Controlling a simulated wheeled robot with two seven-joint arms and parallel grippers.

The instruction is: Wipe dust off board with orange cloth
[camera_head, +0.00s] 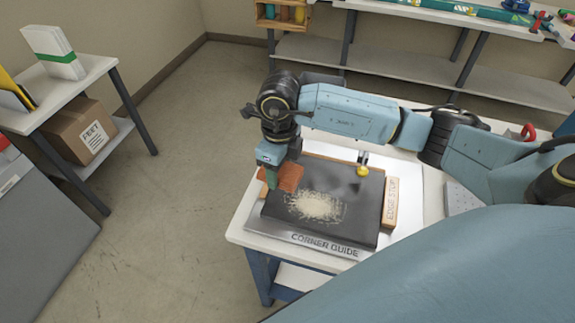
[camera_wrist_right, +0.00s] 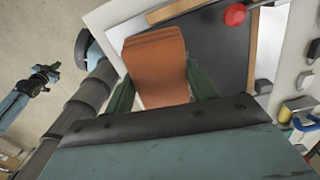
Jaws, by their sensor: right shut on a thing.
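The dark board (camera_head: 345,225) lies on a metal plate marked CORNER GUIDE on the white table. A pale patch of dust (camera_head: 316,207) covers the middle of the board. My right gripper (camera_head: 270,180) is at the board's far left corner. It is shut on the orange cloth (camera_head: 291,177), which hangs over that corner, left of and behind the dust. In the right wrist view the folded cloth (camera_wrist_right: 155,62) sits between the two green fingers, with the board (camera_wrist_right: 215,50) behind it. Whether the cloth touches the board is unclear. My left gripper is not seen.
A wooden EDGE STOP block (camera_head: 391,203) stands along the board's right side. A yellow-tipped clamp (camera_head: 362,171) rises at the back edge. A side table (camera_head: 95,75) with a cardboard box (camera_head: 80,130) below is at the left. The floor between is clear.

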